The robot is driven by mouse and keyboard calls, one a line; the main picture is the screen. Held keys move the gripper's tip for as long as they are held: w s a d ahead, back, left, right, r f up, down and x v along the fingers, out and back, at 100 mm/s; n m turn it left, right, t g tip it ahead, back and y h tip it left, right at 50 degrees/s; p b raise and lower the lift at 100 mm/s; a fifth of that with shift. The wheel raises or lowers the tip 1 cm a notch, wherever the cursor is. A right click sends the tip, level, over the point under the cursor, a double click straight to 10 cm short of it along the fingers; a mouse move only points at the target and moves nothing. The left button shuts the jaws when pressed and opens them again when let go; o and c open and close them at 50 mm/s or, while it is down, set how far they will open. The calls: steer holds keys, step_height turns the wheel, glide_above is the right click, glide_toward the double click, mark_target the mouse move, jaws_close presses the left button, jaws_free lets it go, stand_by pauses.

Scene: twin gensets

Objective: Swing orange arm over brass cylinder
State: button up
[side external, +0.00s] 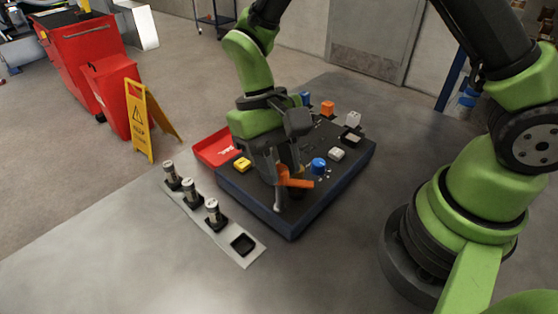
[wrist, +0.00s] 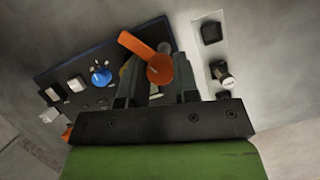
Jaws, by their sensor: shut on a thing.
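The orange arm (side external: 299,183) stands at the near corner of the dark panel box and points to the right in the side view. In the wrist view the orange arm (wrist: 134,45) runs up and left from a round orange end (wrist: 160,69). My gripper (wrist: 158,82) has its two fingers on either side of that round end and is shut on it. In the side view my gripper (side external: 281,168) points down over the panel and hides part of the arm. I cannot make out the brass cylinder clearly; it may be hidden behind my gripper.
A pale strip (side external: 222,238) with several capped cylinders and an empty black socket (side external: 243,243) lies in front. A red tray (side external: 213,147) sits behind left.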

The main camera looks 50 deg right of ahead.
steer(key=n+h, duration=0.2)
steer(key=n, duration=0.3)
steer(key=shift+a+n, duration=0.1)
steer(key=shift+n, duration=0.2)
steer(key=n+h, duration=0.1)
steer(key=n, duration=0.1)
steer(key=n+t+h, duration=0.1)
steer(key=n, duration=0.2)
steer(key=shift+n, duration=0.3)
steer(key=o, duration=0.9)
steer(key=shift+a+r, duration=0.1)
steer(key=v, duration=0.9)
steer(key=shift+a+r, duration=0.2)
steer(key=shift+r, duration=0.2)
